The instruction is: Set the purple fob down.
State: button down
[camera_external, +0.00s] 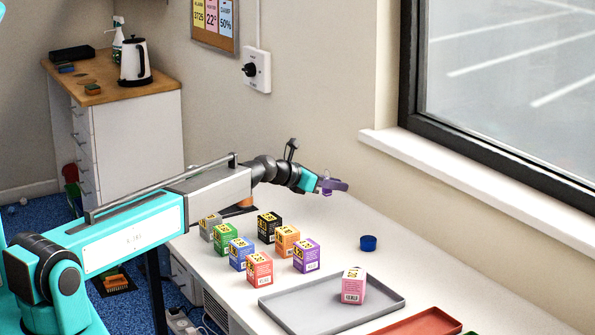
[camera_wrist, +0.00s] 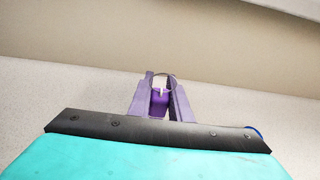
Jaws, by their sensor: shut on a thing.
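My gripper (camera_external: 330,184) is stretched out above the white table, near the back wall. It is shut on the small purple fob (camera_external: 327,192), which hangs just below the fingers, clear of the table. In the wrist view, the fob (camera_wrist: 158,102) sits between the two purple fingers of my gripper (camera_wrist: 161,84), with a thin ring at its top. The fingers partly hide the fob's sides.
Several small coloured cartons, including a purple one (camera_external: 306,255), stand left of a grey tray (camera_external: 290,308) holding a pink carton (camera_external: 351,286). A blue round lid-like thing (camera_external: 368,243) lies on the white table (camera_external: 420,285). A red tray (camera_external: 420,323) is at front right. Table around the blue thing is bare.

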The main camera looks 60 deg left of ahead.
aim_at(334, 218)
jog(key=shift+f, duration=2)
jog(key=shift+f, duration=1.9)
jog(key=shift+f, duration=0.15)
jog(key=c, duration=1.6)
grip_release()
jog(key=shift+c, duration=0.2)
jog(key=shift+r, duration=0.2)
jog(key=shift+v, duration=2.15)
notch_tip(334, 218, up, 7)
jog(key=b, duration=0.1)
jog(key=shift+s, duration=0.3)
